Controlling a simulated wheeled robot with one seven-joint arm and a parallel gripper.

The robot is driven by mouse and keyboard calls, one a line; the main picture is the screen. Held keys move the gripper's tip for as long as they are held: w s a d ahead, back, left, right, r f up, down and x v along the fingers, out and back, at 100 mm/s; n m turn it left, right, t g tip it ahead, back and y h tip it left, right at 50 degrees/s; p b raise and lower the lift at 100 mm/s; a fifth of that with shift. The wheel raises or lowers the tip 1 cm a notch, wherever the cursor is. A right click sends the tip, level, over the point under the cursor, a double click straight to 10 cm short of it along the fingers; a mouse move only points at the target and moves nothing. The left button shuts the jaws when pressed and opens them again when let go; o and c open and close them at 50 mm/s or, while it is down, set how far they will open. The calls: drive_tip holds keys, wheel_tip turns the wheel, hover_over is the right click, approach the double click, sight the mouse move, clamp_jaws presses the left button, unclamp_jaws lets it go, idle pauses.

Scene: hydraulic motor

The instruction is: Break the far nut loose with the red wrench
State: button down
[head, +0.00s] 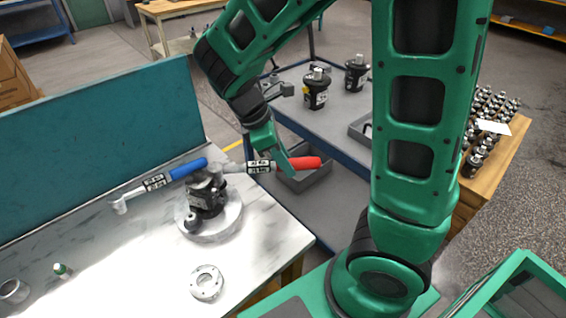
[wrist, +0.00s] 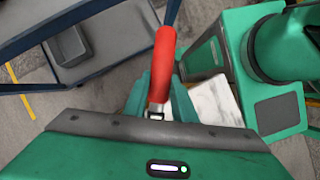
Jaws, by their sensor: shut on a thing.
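The red wrench (head: 303,163) lies nearly level at the right of the hydraulic motor (head: 208,197) in the head view. Its grey head end reaches the motor's upper right side; I cannot tell whether it sits on a nut. My gripper (head: 284,165) is shut on the wrench near its red handle. In the wrist view the red handle (wrist: 163,62) stands out between my fingers (wrist: 160,98). The dark motor stands upright on a round pale plate (head: 228,222). The far nut cannot be made out. A blue wrench (head: 188,169) extends left from the motor.
The white bench (head: 140,270) has a teal back panel (head: 100,130). A flanged ring (head: 206,282), a small green-capped bottle (head: 62,270) and a metal cup (head: 14,291) are on it. A trolley behind holds more motors (head: 316,90) and a grey bin (head: 305,180).

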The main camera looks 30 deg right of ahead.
drive_tip(key=shift+w+d+f+n, duration=0.15)
drive_tip(key=shift+w+d+n, duration=0.1)
drive_tip(key=shift+w+n, duration=0.5)
drive_tip(key=shift+w+t, duration=0.25)
drive_tip(key=shift+t, duration=0.05)
drive_tip(key=shift+w+d+n+t, duration=0.2)
drive_tip(key=shift+w+n, duration=0.3)
drive_tip(key=shift+w, duration=0.3)
drive_tip(key=shift+w+d+n+t, duration=0.1)
drive_tip(key=shift+w+n+t, duration=0.1)
drive_tip(key=shift+w+n, duration=0.4)
drive_tip(key=shift+w, duration=0.25)
drive_tip(key=shift+w+n+t, duration=0.5)
drive_tip(key=shift+w+n, duration=0.55)
drive_tip(key=shift+w, duration=0.5)
drive_tip(key=shift+w+a+n, duration=0.1)
drive_tip(key=shift+w+n, duration=0.2)
drive_tip(key=shift+w, duration=0.1)
drive_tip(key=shift+w+a+n+t, duration=0.15)
drive_tip(key=shift+w+n+t, duration=0.1)
drive_tip(key=shift+w+n, duration=0.25)
drive_tip(key=shift+w+a+n+t, duration=0.15)
drive_tip(key=shift+w+n+t, duration=0.15)
drive_tip(key=shift+w, duration=0.35)
